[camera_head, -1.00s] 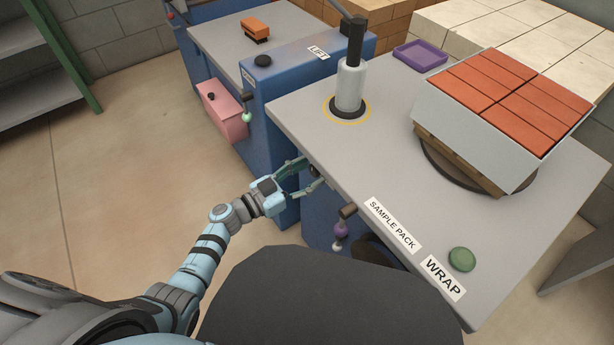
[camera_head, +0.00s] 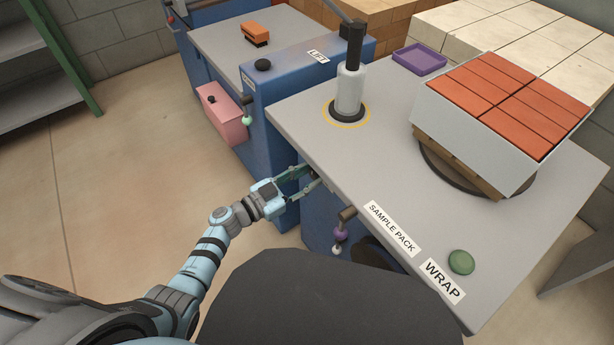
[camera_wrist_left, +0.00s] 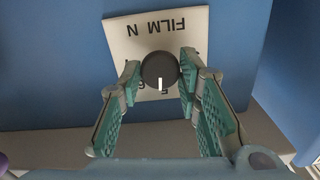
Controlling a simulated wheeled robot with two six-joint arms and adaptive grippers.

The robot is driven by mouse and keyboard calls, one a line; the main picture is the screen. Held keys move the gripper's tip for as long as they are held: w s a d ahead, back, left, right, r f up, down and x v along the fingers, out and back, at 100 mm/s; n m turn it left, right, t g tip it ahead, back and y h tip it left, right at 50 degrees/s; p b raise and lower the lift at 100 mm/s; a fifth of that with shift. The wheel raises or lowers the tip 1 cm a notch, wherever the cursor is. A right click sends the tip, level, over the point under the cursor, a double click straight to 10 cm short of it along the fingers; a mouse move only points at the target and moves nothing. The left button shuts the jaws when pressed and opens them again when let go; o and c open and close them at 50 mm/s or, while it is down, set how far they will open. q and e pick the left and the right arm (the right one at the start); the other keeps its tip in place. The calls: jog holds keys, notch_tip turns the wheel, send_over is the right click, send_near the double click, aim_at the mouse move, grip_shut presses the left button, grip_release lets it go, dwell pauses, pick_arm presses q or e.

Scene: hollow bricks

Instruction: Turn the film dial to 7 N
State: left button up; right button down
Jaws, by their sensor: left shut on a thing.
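The film dial (camera_wrist_left: 160,69) is a round black knob with a white pointer line. It sits on a white plate (camera_wrist_left: 125,32) lettered "FILM N", which appears upside down on the blue front in the left wrist view. The pointer points down in that picture, toward a partly hidden mark. My right gripper is not in view.
A crank with a purple knob (camera_head: 341,235) hangs right of my left gripper. Open floor lies left.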

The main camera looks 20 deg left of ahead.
pick_arm(q)
jog(key=m, duration=0.3)
jog(key=shift+m, duration=1.9)
jog(key=m, duration=0.2)
jog(key=shift+f+m, duration=0.1)
jog(key=shift+m, duration=0.2)
jog(key=shift+m+b, duration=0.3)
jog(key=shift+m, duration=0.7)
jog(key=m, duration=0.3)
jog(key=shift+m+b, duration=0.4)
jog(key=shift+m, duration=0.6)
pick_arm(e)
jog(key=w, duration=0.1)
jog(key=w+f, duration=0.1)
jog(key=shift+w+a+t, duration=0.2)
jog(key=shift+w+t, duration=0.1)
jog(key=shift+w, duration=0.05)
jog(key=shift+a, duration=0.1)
